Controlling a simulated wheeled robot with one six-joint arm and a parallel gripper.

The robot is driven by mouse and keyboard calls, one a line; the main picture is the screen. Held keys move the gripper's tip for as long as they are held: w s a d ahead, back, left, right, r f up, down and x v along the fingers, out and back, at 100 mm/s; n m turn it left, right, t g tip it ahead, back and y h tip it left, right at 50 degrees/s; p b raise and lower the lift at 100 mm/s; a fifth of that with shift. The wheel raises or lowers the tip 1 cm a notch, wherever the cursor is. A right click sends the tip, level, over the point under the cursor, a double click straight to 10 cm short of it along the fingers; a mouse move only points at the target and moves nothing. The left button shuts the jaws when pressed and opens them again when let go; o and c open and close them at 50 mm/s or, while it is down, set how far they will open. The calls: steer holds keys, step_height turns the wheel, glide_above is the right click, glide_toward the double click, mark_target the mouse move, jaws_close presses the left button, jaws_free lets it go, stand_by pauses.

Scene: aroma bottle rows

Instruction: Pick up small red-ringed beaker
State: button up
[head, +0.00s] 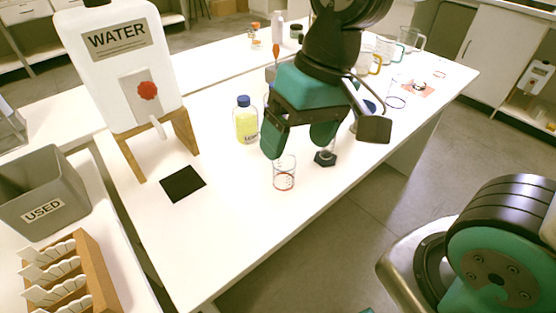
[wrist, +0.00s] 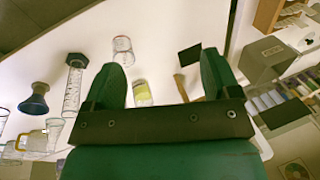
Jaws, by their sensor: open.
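The small red-ringed beaker (head: 284,174) is clear glass and stands on the white table, with a red ring near its base in the head view. My gripper (head: 297,149) is open and empty above the table, with its teal fingers just above and behind the beaker in that picture. In the wrist view, the beaker (wrist: 122,46) lies ahead of the left fingertip of my gripper (wrist: 160,60), not between the fingers. The beaker and the fingers appear apart, though the head view does not settle the depth.
A yellow-liquid bottle (head: 246,122) with a blue cap stands left of my gripper. A dark hexagonal base (head: 325,158) is right of the beaker. A black pad (head: 183,183) and a water dispenser (head: 127,72) are left. The table front is clear.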

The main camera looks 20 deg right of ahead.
steer(key=w+d+m+h+p, duration=0.2)
steer(key=w+m, duration=0.4)
steer(key=w, duration=0.2)
steer(key=m+h+p, duration=0.1)
steer(key=m, duration=0.5)
glide_above(284, 168)
steer(key=s+a, duration=0.1)
steer(key=s, duration=0.1)
step_height(284, 168, down, 15)
steer(key=shift+f, duration=2.95)
steer(key=c, duration=1)
